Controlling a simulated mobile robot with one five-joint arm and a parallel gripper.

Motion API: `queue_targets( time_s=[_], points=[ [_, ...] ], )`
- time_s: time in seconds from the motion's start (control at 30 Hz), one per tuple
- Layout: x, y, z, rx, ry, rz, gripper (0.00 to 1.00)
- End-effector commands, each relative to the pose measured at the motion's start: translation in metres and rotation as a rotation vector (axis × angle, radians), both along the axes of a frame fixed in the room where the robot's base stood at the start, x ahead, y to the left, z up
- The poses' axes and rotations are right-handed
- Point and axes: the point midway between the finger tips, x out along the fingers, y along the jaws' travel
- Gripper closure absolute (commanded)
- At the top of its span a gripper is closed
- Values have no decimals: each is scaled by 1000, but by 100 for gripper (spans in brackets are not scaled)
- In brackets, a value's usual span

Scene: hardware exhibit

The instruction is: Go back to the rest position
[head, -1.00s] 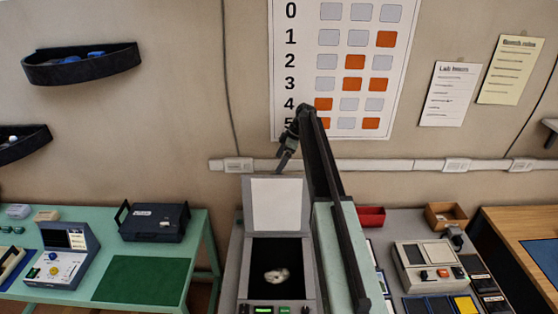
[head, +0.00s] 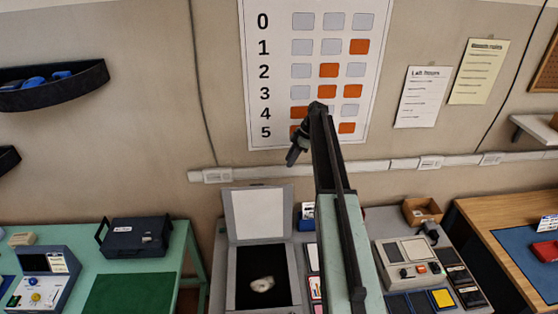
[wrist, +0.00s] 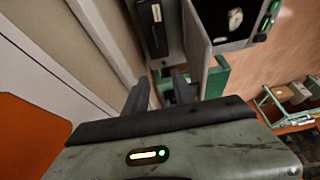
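My gripper (head: 293,156) is at the end of my raised arm, in front of the lower part of the wall chart in the head view. In the wrist view its two dark fingers (wrist: 160,90) stand apart, with nothing seen held between them. The fingers are small and dark in the head view.
A grey case (head: 233,265) with its lid up holds a pale lump (head: 262,284). A green table (head: 175,265) stands left, a wooden table (head: 490,215) right. A grey device (head: 402,252) is near my arm. A wall chart (head: 283,55) hangs behind.

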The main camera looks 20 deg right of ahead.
Motion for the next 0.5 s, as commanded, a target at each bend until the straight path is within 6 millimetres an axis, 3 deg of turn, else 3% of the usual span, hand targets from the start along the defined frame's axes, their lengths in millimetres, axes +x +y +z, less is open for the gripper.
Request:
queue_targets(
  time_s=[0.5],
  points=[
    [-2,-8,0,0,0,-1,69]
  ],
)
